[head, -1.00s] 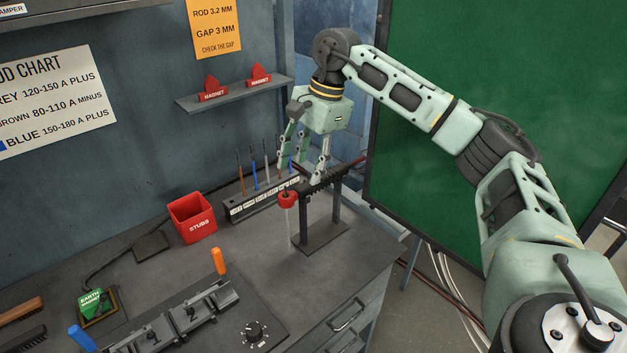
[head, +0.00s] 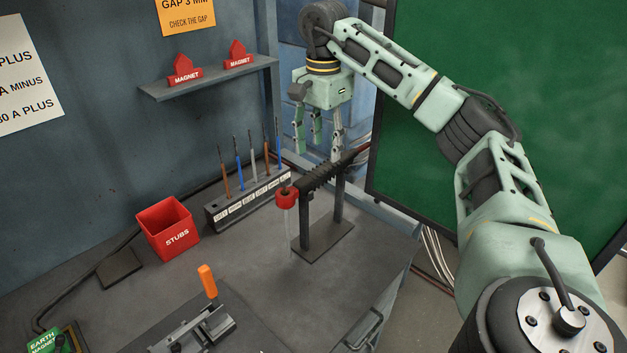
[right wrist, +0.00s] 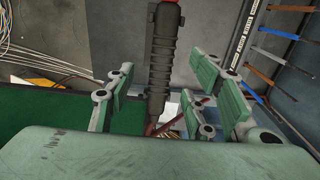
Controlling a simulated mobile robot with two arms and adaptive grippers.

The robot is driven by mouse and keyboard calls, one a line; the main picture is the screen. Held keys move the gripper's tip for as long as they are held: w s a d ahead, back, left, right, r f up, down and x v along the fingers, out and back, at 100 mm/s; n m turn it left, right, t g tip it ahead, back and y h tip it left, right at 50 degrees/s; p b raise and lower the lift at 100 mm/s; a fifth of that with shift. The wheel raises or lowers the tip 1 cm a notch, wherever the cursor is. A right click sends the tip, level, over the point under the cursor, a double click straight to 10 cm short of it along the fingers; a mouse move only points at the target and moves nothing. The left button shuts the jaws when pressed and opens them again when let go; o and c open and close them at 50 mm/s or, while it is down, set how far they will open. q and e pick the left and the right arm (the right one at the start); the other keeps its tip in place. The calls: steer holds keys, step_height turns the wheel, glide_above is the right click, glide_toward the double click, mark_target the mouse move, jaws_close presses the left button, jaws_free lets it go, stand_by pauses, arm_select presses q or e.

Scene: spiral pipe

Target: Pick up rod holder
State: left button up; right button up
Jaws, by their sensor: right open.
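The rod holder (head: 326,172) is a black ribbed handle with a red end. It lies across the top of a dark stand (head: 323,243) near the right part of the bench. My right gripper (head: 318,147) is open and empty, by the handle's far end and apparently above it. In the right wrist view, the rod holder (right wrist: 162,60) runs down the middle, between the open fingers of my right gripper (right wrist: 165,95). I see no finger closed on it. My left gripper is out of view.
A labelled rack (head: 247,203) with several upright rods stands left of the stand. A red stubs bin (head: 168,228) is farther left. A shelf (head: 210,80) with two red magnets hangs on the wall.

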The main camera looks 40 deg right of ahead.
mark_target(318, 170)
steer(key=shift+w+f, duration=0.1)
steer(key=shift+f, duration=0.45)
steer(key=shift+s+a+f+p, duration=0.15)
steer(key=shift+s+f+p, duration=0.1)
steer(key=shift+f+p, duration=0.4)
steer(key=f, duration=0.2)
steer(key=f+p, duration=0.1)
steer(key=shift+w+a+f, duration=0.25)
steer(key=shift+a+f, duration=0.05)
steer(key=shift+f, duration=0.1)
steer(key=shift+w+f, duration=0.1)
steer(key=shift+f, duration=0.4)
steer(key=shift+c, duration=0.9)
steer(key=c, duration=0.9)
steer(key=shift+r, duration=0.2)
jaws_close()
step_height(318, 170, up, 9)
steer(key=shift+f+b, duration=0.2)
steer(key=shift+b, duration=0.5)
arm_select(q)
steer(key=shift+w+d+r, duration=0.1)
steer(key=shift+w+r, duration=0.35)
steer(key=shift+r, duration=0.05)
arm_select(e)
steer(key=shift+r, duration=0.6)
